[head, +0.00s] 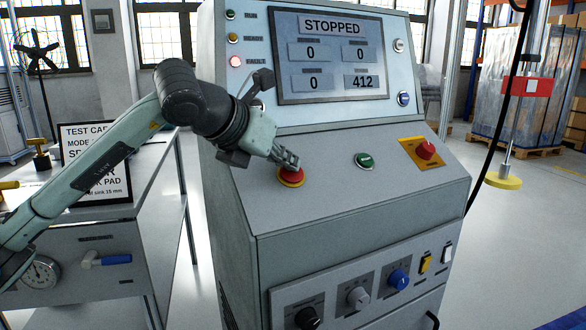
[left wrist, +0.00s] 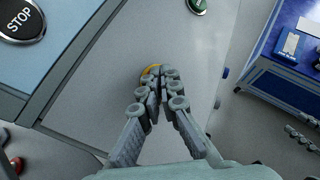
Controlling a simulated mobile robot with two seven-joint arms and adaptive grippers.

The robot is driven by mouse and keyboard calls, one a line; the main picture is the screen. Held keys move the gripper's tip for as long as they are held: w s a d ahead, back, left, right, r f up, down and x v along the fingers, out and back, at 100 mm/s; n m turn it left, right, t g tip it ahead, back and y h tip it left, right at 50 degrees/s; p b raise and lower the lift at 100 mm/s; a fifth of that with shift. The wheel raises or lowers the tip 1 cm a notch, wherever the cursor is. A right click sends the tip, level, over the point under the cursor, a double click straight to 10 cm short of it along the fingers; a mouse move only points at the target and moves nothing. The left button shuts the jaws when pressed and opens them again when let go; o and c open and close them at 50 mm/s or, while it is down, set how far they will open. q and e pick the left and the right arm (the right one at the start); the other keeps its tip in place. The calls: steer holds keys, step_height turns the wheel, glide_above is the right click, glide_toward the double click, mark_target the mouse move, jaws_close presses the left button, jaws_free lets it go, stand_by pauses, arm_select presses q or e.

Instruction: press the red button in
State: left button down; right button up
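A red button (head: 291,176) with a yellow ring sits on the sloped grey face of the console, at its left. My left gripper (head: 288,161) is right at the button, its fingers reaching down over the button's upper edge. In the left wrist view the fingertips (left wrist: 160,77) come together with nothing visible between them. They hide most of the button there; only a piece of its yellow ring (left wrist: 150,70) shows beyond the tips. I cannot tell whether the tips touch the button or how far it is pressed.
A green button (head: 364,160) and a red knob (head: 426,149) on a yellow plate sit farther right on the console. The screen (head: 330,55) above reads STOPPED. A printed sign (head: 97,165) stands on the bench at left. A black cable hangs at right.

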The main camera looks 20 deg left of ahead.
arm_select(q)
steer(key=shift+a+f, duration=0.2)
steer(key=shift+f, duration=0.45)
steer(key=shift+r, duration=0.1)
steer(key=shift+s+d+r+p, duration=0.2)
steer(key=shift+d+r+p, duration=0.25)
steer(key=shift+r, duration=0.35)
steer(key=shift+s+d+r+p, duration=0.25)
steer(key=shift+d+r+p, duration=0.05)
steer(key=shift+r, duration=0.35)
steer(key=shift+s+d+r+p, duration=0.25)
steer(key=shift+s+r+p, duration=0.05)
steer(key=shift+r, duration=0.3)
steer(key=shift+s+d+r+p, duration=0.25)
steer(key=shift+d+r+p, duration=0.05)
steer(key=shift+r, duration=0.35)
